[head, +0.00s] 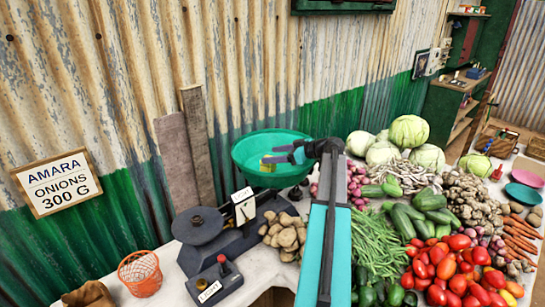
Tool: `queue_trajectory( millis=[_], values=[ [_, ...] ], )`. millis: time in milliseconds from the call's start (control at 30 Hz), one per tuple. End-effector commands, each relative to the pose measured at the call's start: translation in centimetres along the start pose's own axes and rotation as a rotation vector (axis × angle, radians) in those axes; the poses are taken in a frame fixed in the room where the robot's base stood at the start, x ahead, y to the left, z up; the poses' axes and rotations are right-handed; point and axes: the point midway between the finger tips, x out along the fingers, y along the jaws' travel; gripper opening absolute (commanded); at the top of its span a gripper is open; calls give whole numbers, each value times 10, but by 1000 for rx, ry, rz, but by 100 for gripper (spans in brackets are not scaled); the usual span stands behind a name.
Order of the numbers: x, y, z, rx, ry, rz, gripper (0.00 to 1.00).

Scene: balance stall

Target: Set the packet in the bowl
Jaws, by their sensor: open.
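The green bowl (246,149) sits at the back of the stall, behind the dark balance scale (232,240). A small yellow-green packet (266,165) shows inside the bowl's outline. My gripper (277,155) reaches in over the bowl from the right, with its jaws open. One finger ends right at the packet. I cannot tell whether finger and packet touch. The packet's underside is not clear, and part of the bowl's right side is hidden behind my gripper.
Potatoes (284,236) lie right of the scale, with beans, tomatoes (455,268) and cabbages farther right. An orange basket (140,272) and a small box with a red knob (215,282) stand at the front left. The corrugated wall is close behind the bowl.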

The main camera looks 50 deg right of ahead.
Motion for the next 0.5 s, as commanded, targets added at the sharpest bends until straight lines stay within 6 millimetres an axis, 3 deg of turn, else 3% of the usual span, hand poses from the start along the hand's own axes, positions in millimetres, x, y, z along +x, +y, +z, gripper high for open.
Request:
queue_trajectory(
  millis=[500],
  values=[
    [-78, 0, 3, 0, 0, 2, 65]
  ],
)
